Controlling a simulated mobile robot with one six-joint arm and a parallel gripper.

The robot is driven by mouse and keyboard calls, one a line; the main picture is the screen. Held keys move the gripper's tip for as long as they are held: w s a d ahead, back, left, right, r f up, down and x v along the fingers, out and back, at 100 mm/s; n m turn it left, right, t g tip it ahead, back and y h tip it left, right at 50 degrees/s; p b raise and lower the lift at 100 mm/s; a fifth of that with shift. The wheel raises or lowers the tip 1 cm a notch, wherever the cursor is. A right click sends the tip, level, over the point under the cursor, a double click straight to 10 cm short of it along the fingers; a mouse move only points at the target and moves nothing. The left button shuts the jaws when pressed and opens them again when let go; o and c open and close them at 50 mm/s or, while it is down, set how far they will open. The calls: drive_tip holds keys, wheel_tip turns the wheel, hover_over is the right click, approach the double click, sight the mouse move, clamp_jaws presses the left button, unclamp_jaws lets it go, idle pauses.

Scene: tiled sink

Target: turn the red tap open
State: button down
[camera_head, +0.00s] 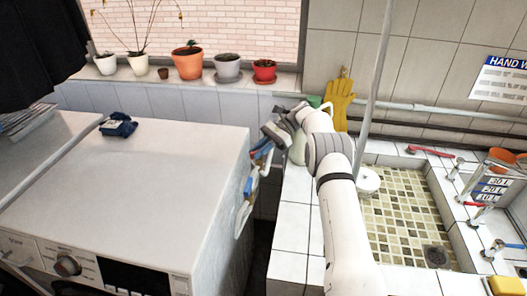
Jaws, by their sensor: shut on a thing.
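The red tap (476,204) is at the right, on the tiled edge of the sink, with a small red handle. My gripper (265,138) is far to its left, past the sink's left side and close to the right side of the white machine. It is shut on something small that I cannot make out. Its fingertips are partly hidden and blend with the blue and white items (247,187) behind them. A blue-handled tap (498,245) stands nearer the front than the red one.
The tiled sink basin (395,210) lies between my arm and the taps. A red brush (428,151), orange pot (502,158) and yellow sponge (505,286) lie around it. A pale vertical pole (376,85) rises by the sink. The white machine's top (150,180) is mostly clear.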

drive_tip(key=shift+s+f, duration=0.15)
drive_tip(key=shift+f, duration=0.05)
drive_tip(key=c, duration=1.4)
unclamp_jaws()
drive_tip(key=shift+r, duration=0.2)
